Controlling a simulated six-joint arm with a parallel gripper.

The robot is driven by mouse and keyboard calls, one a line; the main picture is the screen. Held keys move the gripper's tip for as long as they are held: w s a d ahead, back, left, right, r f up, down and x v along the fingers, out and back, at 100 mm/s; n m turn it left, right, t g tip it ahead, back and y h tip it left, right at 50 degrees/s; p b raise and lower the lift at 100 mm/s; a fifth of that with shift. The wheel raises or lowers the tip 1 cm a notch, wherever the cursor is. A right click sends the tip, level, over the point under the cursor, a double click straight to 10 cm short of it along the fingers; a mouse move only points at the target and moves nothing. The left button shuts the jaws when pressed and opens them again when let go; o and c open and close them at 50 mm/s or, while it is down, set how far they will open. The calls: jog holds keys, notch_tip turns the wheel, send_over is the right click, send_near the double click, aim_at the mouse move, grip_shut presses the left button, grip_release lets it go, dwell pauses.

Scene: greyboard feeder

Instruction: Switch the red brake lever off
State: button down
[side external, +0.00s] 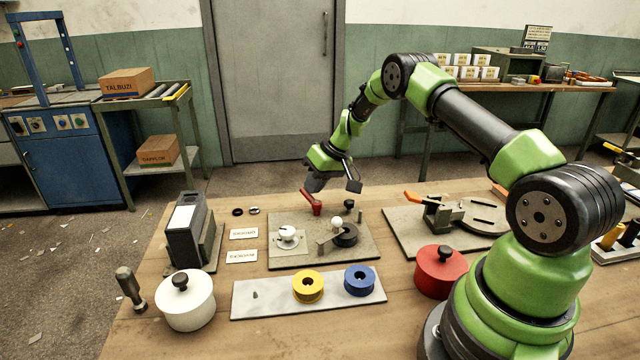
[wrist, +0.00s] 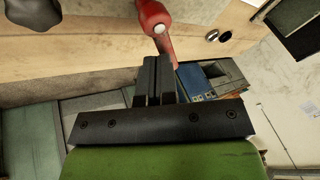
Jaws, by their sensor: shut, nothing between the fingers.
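The red brake lever (side external: 312,203) stands at the back edge of a grey baseplate (side external: 280,220), its handle tilted up toward the left. My gripper (side external: 315,184) is shut and empty, just above and behind the lever. In the wrist view the lever (wrist: 152,16) is at the top centre, its red arm running down beside the shut fingers (wrist: 154,62). I cannot tell whether the fingers touch it.
The baseplate also bears a white knob (side external: 289,235) and a crank (side external: 336,232). A grey box device (side external: 188,235) stands left; an orange-handled clamp (side external: 437,212) sits right. A red pot (side external: 437,272), white pot (side external: 186,302), and yellow (side external: 307,286) and blue (side external: 359,280) spools are in front.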

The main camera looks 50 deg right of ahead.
jog(key=n, duration=0.1)
jog(key=n+y, duration=0.1)
jog(key=a+n+g, duration=0.1)
jog(key=shift+w+n, duration=0.35)
jog(key=shift+n, duration=0.05)
jog(key=shift+w+a, duration=0.1)
jog(key=shift+a, duration=0.4)
jog(key=shift+f, duration=0.1)
dwell(0.8)
jog(key=d, duration=0.1)
jog(key=d+r, duration=0.2)
jog(key=d, duration=0.1)
jog(key=shift+w, duration=0.1)
jog(key=v, duration=1)
jog(key=shift+d, duration=0.2)
